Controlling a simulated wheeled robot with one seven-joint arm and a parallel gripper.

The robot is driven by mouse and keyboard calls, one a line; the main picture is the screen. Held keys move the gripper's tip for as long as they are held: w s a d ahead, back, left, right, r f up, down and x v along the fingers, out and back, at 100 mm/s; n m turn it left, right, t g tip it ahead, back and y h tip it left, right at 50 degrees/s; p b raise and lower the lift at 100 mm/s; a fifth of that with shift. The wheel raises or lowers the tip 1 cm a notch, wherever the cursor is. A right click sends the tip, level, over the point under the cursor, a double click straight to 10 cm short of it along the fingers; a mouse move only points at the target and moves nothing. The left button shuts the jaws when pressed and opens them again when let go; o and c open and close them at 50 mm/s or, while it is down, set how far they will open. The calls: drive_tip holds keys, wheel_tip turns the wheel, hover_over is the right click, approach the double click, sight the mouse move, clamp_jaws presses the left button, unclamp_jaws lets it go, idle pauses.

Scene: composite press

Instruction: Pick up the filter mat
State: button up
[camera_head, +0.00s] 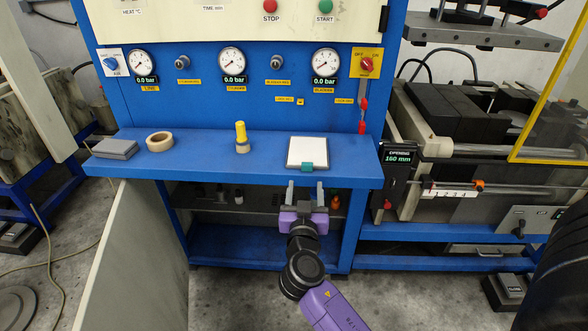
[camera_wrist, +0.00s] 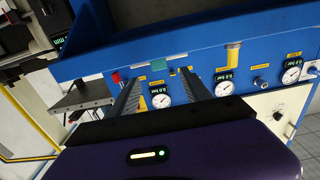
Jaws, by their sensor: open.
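My gripper (camera_head: 305,188) is open and empty, just in front of the shelf edge and in line with the tab. In the wrist view, the open fingers (camera_wrist: 164,77) point toward the shelf. The teal tab (camera_wrist: 186,69) and a thin pale edge of the mat show between and beyond the fingertips. No contact with the mat is visible.
The blue shelf (camera_head: 270,164) also holds a grey block (camera_head: 115,149), a tape roll (camera_head: 160,141) and a yellow-topped bottle (camera_head: 241,138). The gauge panel rises behind it. A lower shelf with small items lies beneath. Right stands the press with its display (camera_head: 398,155).

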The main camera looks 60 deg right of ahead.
sight(307, 167)
drive_tip(key=p+x, duration=0.1)
drive_tip(key=x, duration=0.1)
drive_tip(key=p+x, duration=0.1)
drive_tip(key=x, duration=0.1)
drive_tip(key=p+x, duration=0.1)
drive_tip(key=x, duration=0.1)
drive_tip(key=shift+d+r, duration=0.25)
drive_tip(key=shift+r, duration=0.05)
drive_tip(key=shift+w+d+f+p, duration=0.1)
drive_tip(key=shift+w+d+p, duration=0.15)
drive_tip(key=shift+d, duration=0.35)
clamp_jaws()
